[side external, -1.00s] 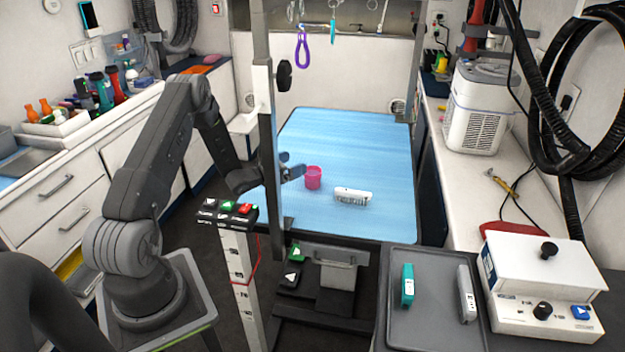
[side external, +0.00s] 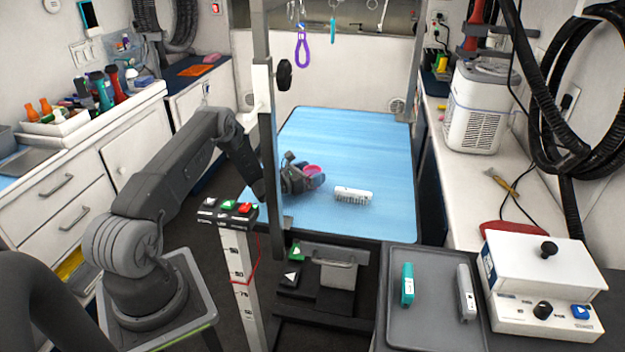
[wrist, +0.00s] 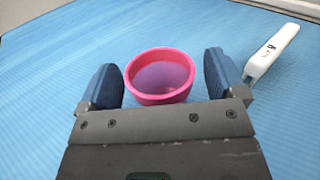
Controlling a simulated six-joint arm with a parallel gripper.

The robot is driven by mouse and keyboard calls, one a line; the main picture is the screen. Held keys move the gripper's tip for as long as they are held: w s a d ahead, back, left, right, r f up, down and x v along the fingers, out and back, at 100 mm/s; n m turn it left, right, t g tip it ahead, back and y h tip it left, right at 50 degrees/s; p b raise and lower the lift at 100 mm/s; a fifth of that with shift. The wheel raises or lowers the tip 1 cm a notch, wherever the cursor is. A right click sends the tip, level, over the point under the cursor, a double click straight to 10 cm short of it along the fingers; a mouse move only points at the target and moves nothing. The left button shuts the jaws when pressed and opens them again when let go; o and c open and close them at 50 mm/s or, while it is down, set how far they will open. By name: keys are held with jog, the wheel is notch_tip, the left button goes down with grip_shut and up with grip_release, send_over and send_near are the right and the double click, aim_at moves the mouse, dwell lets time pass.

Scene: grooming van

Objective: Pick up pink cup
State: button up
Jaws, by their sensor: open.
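The pink cup (side external: 313,170) stands upright on the blue grooming table (side external: 360,140), mostly hidden behind my gripper in the side view. In the wrist view the cup (wrist: 160,76) is seen from above, with its open rim showing and its inside empty. My gripper (side external: 316,180) is low over the table at the cup. In the wrist view my gripper (wrist: 162,82) is open, with one blue finger pad on each side of the cup. A gap shows between the cup and each pad, slightly wider on the right.
A post (side external: 269,150) stands at the table's left side, in front of my arm. The table's far part is clear.

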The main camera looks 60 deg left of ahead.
jog(key=shift+w, duration=0.15)
jog(key=c, duration=1)
jog(key=shift+r, duration=0.1)
